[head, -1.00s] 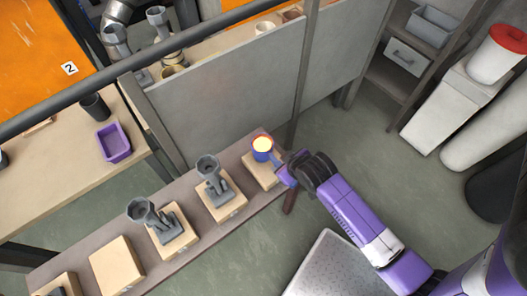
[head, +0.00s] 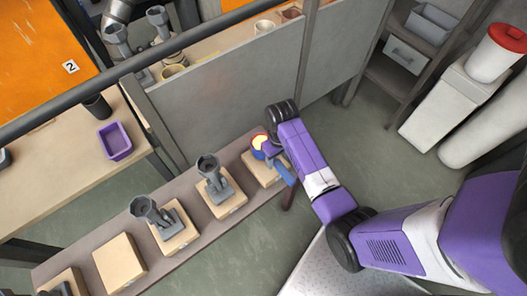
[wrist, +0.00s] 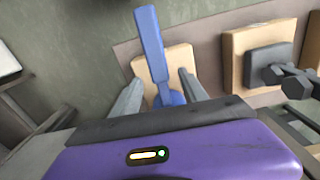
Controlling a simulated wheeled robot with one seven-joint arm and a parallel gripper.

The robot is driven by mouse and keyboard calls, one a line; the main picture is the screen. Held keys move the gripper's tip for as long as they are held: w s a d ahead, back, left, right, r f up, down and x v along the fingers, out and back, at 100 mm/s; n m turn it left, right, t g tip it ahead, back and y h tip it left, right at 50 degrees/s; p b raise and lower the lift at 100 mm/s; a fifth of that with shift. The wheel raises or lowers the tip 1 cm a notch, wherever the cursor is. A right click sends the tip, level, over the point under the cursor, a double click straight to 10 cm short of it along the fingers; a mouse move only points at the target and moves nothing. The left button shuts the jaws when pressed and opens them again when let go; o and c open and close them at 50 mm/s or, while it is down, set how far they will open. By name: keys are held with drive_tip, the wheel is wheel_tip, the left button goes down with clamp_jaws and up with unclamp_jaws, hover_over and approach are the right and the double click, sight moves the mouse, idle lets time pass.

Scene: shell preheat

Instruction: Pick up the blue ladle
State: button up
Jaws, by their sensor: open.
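The blue ladle (head: 285,173) rests on a wooden block at the right end of the low bench in the head view. Its bowl holds something glowing yellow-orange and is partly covered by my gripper (head: 271,148). In the wrist view the ladle's flat blue handle (wrist: 150,42) points up and away, and part of the bowl shows at its lower end. My gripper (wrist: 160,92) is open, with one grey finger on each side of the lower handle in the picture. Gaps show on both sides. I cannot tell whether the fingertips are level with the ladle or above it.
More wooden blocks (head: 119,263) line the bench, some carrying grey funnel-like fixtures (head: 209,165). A grey partition panel (head: 225,100) stands just behind the bench. A purple tray (head: 115,141) is on the left table.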

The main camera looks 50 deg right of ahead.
sight(278, 162)
drive_tip(key=shift+s+a+f, duration=0.1)
drive_tip(key=shift+f, duration=1.85)
clamp_jaws()
